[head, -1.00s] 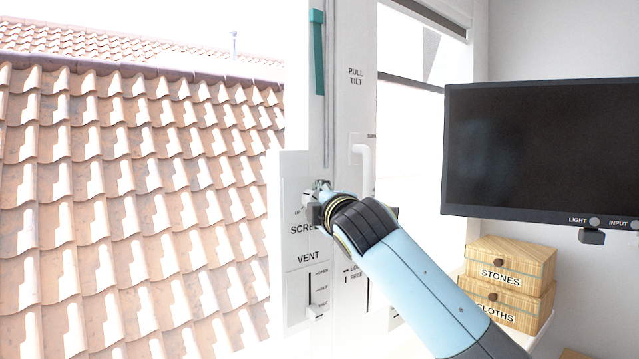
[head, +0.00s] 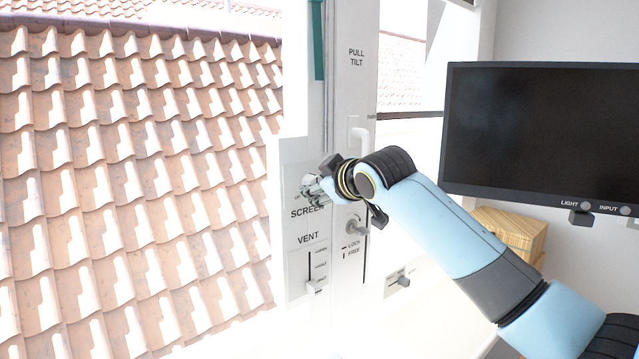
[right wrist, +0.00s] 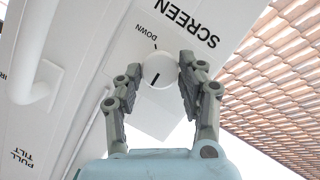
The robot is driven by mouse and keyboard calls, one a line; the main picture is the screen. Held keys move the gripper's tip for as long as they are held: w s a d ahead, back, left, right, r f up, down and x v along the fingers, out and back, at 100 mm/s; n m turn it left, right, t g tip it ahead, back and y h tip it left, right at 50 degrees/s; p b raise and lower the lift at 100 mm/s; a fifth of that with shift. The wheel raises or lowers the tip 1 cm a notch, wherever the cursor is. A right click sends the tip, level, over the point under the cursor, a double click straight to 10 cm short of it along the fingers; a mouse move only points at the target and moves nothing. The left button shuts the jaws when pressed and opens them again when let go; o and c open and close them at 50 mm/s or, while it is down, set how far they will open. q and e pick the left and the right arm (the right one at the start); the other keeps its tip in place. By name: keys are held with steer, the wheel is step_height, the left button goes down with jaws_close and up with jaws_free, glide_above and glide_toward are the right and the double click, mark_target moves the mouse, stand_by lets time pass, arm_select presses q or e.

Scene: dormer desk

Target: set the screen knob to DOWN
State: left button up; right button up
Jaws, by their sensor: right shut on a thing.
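The white round screen knob (right wrist: 160,70) sits on the white panel below the SCREEN lettering (right wrist: 188,22) in the right wrist view. Its black line lies on the side away from the tick at the DOWN label (right wrist: 146,32). My right gripper (right wrist: 159,78) has one finger on each side of the knob and is shut on it. In the head view my right gripper (head: 312,188) is at the panel just above the SCREEN label (head: 307,212), and it mostly hides the knob. My left gripper is in neither view.
A VENT slider (head: 316,286) is below the screen knob, and a LOCK/FREE knob (head: 357,228) is to its right. A white handle (head: 358,140) juts out above.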

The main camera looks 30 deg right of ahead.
steer(key=shift+d+f+m+t+y+b, duration=0.2)
steer(key=shift+m+t+y+b, duration=0.25)
steer(key=shift+m+y+b, duration=2.25)
steer(key=shift+d+f+m+t+y+b, duration=0.35)
steer(key=shift+m+y+b, duration=0.8)
steer(key=shift+m, duration=2.95)
steer(key=shift+d+f+m+t+y+b, duration=0.1)
steer(key=shift+m+t+y+b, duration=0.4)
steer(key=shift+m+y+b, duration=1.7)
steer(key=m+h, duration=0.1)
steer(key=m, duration=0.1)
steer(key=shift+m, duration=0.3)
steer(key=o, duration=1.2)
steer(key=shift+r, duration=0.15)
